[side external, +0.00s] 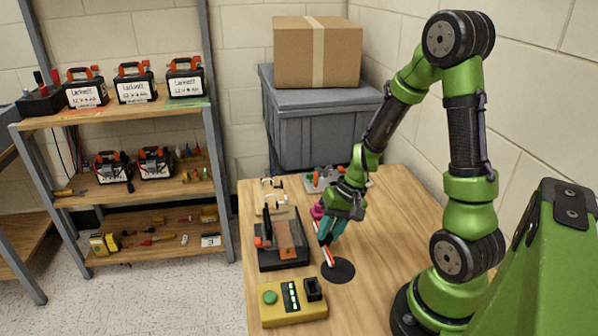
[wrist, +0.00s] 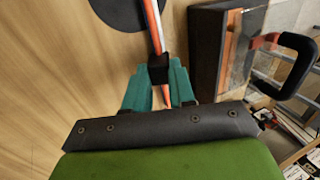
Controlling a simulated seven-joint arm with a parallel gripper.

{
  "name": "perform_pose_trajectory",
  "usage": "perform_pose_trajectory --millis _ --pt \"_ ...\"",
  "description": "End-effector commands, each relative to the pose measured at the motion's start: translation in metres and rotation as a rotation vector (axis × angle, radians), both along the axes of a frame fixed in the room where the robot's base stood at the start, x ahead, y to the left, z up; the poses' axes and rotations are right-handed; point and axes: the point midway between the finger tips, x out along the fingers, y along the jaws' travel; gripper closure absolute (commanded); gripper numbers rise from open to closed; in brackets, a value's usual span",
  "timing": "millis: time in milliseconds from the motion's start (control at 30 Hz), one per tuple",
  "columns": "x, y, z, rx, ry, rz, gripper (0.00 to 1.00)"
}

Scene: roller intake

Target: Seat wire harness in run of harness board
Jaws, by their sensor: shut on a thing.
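My gripper (side external: 326,232) has teal fingers and points down above the table's near middle. In the wrist view its fingertips (wrist: 158,78) are shut around a black sleeve on the orange-and-white wire harness (wrist: 153,25). The harness runs out past the fingers, and part of it shows between them. In the side view the harness (side external: 328,256) hangs tilted below the fingers, over or beside a black disc; I cannot tell if it touches. A light board with pale upright pegs (side external: 272,196), perhaps the harness board, stands at the table's back left. Its run cannot be made out.
A black-edged fixture with a brown top (side external: 289,238) and black handle sits left of my gripper. The black disc (side external: 340,272) lies flat. A yellow button box (side external: 290,311) stands in front. A grey tray (side external: 322,182) lies behind. The table's right side is clear.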

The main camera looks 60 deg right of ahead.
Motion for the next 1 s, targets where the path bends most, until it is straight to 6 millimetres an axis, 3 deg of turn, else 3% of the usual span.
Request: perform_pose_trajectory --millis 700,1000 --pt "0.001 -0.001 0.045 -0.001 -0.004 0.0 1.0" --pt "0.0 0.0 0.053 0.0 0.0 -0.001 1.0"
